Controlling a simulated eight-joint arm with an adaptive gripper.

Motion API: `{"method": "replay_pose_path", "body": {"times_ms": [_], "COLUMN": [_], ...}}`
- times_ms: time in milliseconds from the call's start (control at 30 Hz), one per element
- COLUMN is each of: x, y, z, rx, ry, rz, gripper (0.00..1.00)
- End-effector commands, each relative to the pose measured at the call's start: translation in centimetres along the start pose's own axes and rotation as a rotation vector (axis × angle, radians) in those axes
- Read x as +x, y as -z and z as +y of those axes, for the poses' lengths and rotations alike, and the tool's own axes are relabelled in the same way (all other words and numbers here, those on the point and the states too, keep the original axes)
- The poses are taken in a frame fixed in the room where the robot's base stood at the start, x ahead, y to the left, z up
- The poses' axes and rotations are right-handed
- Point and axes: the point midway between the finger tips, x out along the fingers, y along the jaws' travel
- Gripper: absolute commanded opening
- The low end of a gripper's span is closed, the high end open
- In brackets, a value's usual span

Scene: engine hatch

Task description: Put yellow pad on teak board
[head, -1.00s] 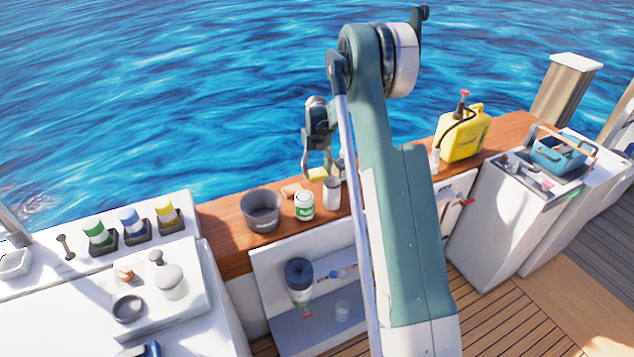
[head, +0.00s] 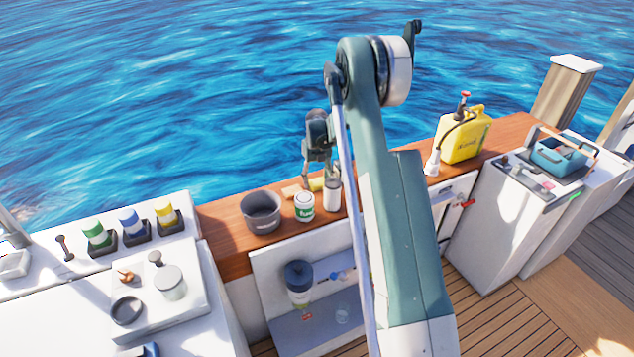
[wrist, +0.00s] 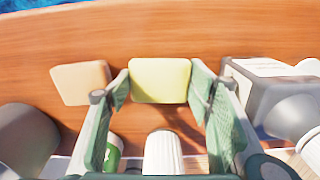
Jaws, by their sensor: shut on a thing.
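The yellow pad (wrist: 160,80) is a flat, rounded pale-yellow block between the two fingers of my gripper (wrist: 160,88) in the wrist view. The fingers press on its left and right sides. In the head view my gripper (head: 316,180) and the yellow pad (head: 317,184) are over the far part of the long reddish-brown teak board (head: 222,232). The teak board (wrist: 215,25) fills much of the wrist view. A shadow lies on it just below the pad; whether the pad touches the board I cannot tell.
A tan block (wrist: 80,82) lies just left of the pad. A grey pot (head: 261,212), a green-and-white can (head: 304,207) and a white-grey canister (head: 332,195) stand in front. A yellow jug (head: 465,138) stands to the right. Water lies behind the board.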

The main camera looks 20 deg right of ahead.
Motion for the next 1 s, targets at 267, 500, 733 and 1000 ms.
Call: {"method": "replay_pose_path", "body": {"times_ms": [267, 500, 733, 1000], "x": [0.04, 0.30, 0.28, -0.05], "y": [0.00, 0.00, 0.00, 0.00], "z": [0.00, 0.00, 0.00, 0.00], "rx": [0.000, 0.000, 0.000, 0.000], "ry": [0.000, 0.000, 0.000, 0.000], "rz": [0.000, 0.000, 0.000, 0.000], "gripper": [0.39, 0.63, 0.66, 0.66]}}
